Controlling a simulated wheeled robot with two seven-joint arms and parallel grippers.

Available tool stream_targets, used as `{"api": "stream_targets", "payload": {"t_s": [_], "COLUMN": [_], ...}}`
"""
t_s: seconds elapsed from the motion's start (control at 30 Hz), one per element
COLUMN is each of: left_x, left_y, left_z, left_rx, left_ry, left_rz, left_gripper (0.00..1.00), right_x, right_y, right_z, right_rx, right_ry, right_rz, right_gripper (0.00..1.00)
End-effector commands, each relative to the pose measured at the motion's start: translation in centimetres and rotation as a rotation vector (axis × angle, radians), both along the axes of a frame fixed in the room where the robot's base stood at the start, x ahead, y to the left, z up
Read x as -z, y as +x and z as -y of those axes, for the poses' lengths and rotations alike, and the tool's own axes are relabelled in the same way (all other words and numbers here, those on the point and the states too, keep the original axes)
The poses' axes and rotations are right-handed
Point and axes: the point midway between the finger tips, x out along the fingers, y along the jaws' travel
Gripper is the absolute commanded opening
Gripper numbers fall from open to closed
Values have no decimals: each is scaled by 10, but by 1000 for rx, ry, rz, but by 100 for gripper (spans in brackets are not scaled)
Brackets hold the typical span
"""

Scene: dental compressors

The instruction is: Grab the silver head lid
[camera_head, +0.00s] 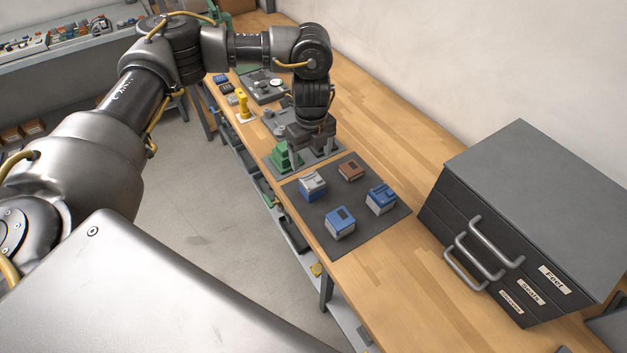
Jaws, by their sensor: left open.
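My left arm reaches in from the left and bends down over the bench. My left gripper (308,148) points down, open, over a dark plate with a green fixture (283,156). The gripper hides much of that plate, and what lies between its fingers cannot be made out. I cannot tell for sure which part is the silver head lid. A block with a silver-grey top and blue sides (312,186) sits on the dark mat (350,249), just in front of the gripper and apart from it. My right gripper is not in view.
Two blue-and-grey blocks (340,222) (381,198) and a brown block (351,170) share the mat. A dark drawer cabinet (540,190) with protruding handles stands at right. A yellow part (243,104) and another dark plate (262,88) lie behind. Bare wood lies right of the gripper.

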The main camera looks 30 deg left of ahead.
Motion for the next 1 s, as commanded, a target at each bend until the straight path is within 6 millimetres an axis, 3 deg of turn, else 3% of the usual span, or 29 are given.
{"api": "stream_targets", "payload": {"t_s": [0.2,0.47,0.67,0.8,1.0], "left_x": [30,39,62,82,90], "left_y": [0,0,-3,-2,-1], "left_z": [1,3,4,4,5], "left_rx": [0,5,4,5,5], "left_ry": [0,0,2,1,-2], "left_rz": [-2,0,-3,-1,1], "left_gripper": [78,78,78,78,78], "right_x": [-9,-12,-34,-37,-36], "right_y": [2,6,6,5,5], "right_z": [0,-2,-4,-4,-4], "right_rx": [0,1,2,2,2], "right_ry": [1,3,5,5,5], "right_rz": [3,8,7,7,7], "right_gripper": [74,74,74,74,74]}}
